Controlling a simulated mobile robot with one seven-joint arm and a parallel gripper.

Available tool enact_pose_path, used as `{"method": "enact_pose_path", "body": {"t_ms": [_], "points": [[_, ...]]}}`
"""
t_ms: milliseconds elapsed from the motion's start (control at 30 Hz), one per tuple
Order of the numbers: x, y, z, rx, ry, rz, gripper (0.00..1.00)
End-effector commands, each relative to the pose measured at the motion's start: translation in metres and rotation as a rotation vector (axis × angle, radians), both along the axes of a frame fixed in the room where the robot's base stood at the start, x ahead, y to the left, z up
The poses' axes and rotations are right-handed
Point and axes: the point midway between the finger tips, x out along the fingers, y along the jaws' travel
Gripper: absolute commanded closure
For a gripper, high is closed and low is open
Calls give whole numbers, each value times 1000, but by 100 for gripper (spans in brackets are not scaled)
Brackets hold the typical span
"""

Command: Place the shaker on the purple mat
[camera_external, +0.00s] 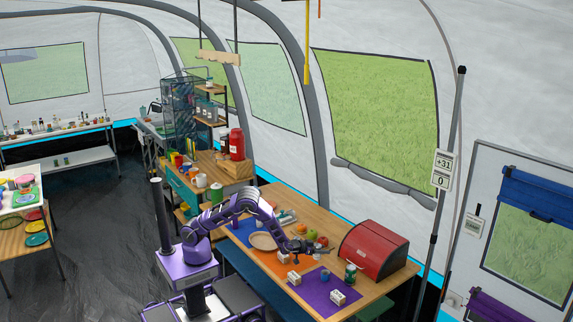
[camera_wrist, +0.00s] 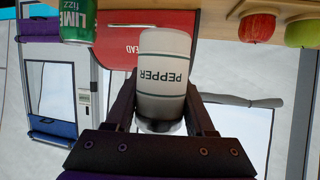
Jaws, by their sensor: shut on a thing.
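The pepper shaker (camera_wrist: 164,75) is a pale cylinder with dark bands, a dark end and a PEPPER label that reads upside down in the wrist view. My gripper (camera_wrist: 162,105) is shut on it, one dark finger on each side. In the external view my gripper (camera_external: 298,249) is above the table near the orange mat (camera_external: 270,262), behind and left of the purple mat (camera_external: 309,291). The shaker is too small there to make out clearly. The purple mat lies flat near the table's front edge and does not show in the wrist view.
Another white box (camera_external: 294,278) is on the orange mat. Fruit (camera_external: 321,241) lies behind.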

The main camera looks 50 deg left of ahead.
Motion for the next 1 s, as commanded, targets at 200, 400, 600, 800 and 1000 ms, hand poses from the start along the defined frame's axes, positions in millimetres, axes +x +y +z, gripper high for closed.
{"method": "enact_pose_path", "body": {"t_ms": [200,400,600,800,1000], "points": [[-51,-66,1,0,1,14,100],[-83,-95,0,-4,13,27,100],[-92,-100,-27,0,19,34,100],[-91,-101,-59,-3,19,34,100],[-91,-101,-74,-4,18,34,100]]}}
